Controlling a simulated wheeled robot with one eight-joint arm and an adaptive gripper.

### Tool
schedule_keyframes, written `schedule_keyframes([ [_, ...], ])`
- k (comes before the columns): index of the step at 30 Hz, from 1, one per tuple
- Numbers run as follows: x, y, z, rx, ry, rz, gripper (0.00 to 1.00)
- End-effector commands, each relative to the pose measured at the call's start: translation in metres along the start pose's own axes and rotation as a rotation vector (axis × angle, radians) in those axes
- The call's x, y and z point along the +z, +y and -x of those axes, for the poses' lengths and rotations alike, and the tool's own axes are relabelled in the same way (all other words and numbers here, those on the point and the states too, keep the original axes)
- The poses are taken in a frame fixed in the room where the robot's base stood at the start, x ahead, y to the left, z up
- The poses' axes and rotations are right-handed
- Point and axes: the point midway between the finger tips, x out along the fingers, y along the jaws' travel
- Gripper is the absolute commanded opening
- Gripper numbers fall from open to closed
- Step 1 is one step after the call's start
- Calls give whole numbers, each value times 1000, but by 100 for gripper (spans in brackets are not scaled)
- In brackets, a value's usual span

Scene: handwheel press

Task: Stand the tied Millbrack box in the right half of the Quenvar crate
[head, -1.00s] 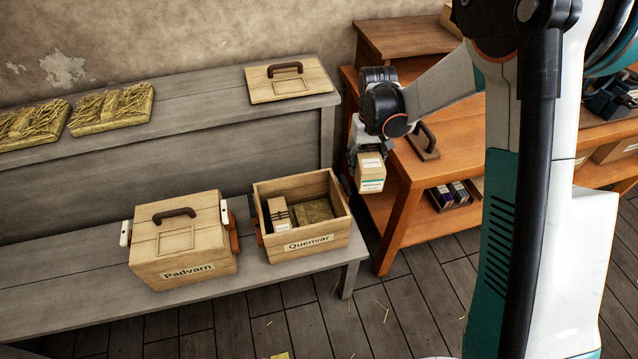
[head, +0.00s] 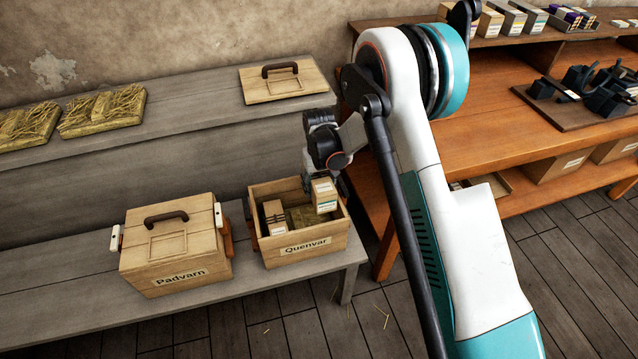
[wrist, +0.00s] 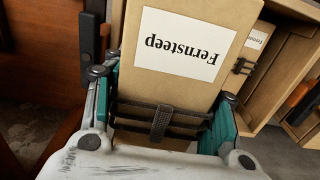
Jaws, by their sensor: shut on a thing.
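My gripper (head: 322,179) is shut on a tan box (head: 325,196) with white labels. In the wrist view the held box (wrist: 185,45) has dark bands with a knot around it and a label reading "Fernsteep"; in the head view its labels are too small to read. It hangs over the right half of the open Quenvar crate (head: 268,256). I cannot tell how far its lower end is inside. Another banded box (head: 274,217) stands in the crate's left half.
The lidded Padvarn crate (head: 150,270) stands left of Quenvar on the grey bench (head: 60,310). A loose lid (head: 255,90) and straw pads (head: 105,112) lie on the upper shelf. An orange shelf unit (head: 470,110) stands at right.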

Motion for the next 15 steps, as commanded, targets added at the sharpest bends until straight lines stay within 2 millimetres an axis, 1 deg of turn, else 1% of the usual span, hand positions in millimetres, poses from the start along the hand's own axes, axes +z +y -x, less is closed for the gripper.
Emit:
schedule_keyframes([
  [1,0,0,-7,0,0,0,23],
  [15,0,0,-48,0,0,0,23],
])
